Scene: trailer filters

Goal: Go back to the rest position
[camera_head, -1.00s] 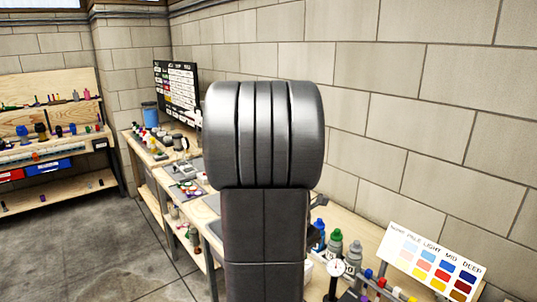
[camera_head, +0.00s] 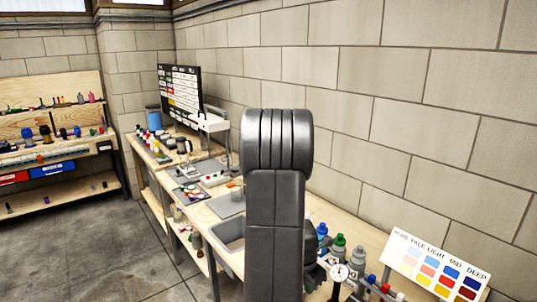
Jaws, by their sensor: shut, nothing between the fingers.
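My own dark grey arm stands upright in the middle of the view, its rounded joint at the top and a straight link below. My gripper is not visible; the arm hides what lies behind it. A small dark part shows at the arm's lower right, and I cannot tell what it is.
A long wooden workbench (camera_head: 205,212) runs along the block wall with a sink (camera_head: 228,236), bottles (camera_head: 340,247) and a dial gauge (camera_head: 339,272). A colour chart (camera_head: 437,265) stands at right. A shelf unit (camera_head: 60,203) is at left. The grey floor (camera_head: 85,255) there is clear.

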